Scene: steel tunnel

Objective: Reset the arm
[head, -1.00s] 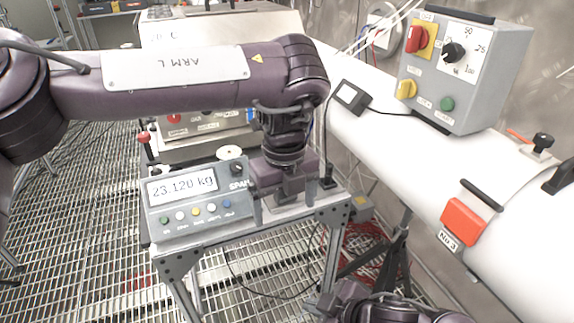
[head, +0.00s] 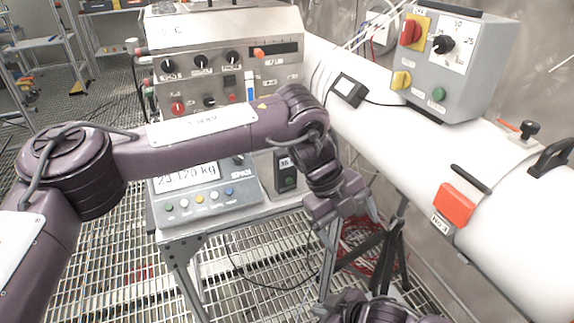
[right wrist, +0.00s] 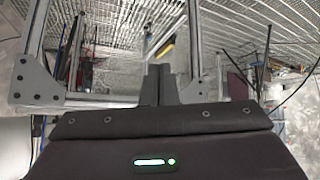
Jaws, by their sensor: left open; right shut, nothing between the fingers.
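My left arm, purple with a white label, crosses the head view from the left in front of the scale and control panel. My left gripper (head: 352,222) hangs at its end, open and empty, just past the right edge of the small stand. My right arm shows only as a purple part at the bottom edge of the head view. My right gripper (right wrist: 160,76) is shut and empty in the right wrist view, near metal framing and above the floor grating.
The scale (head: 208,203) sits on a metal-framed stand, beside a small black device (head: 285,172). Behind is a steel control panel (head: 215,65). A white pipe (head: 500,215) runs along the right with a grey switch box (head: 450,65) and red tag (head: 457,204). Floor grating lies left.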

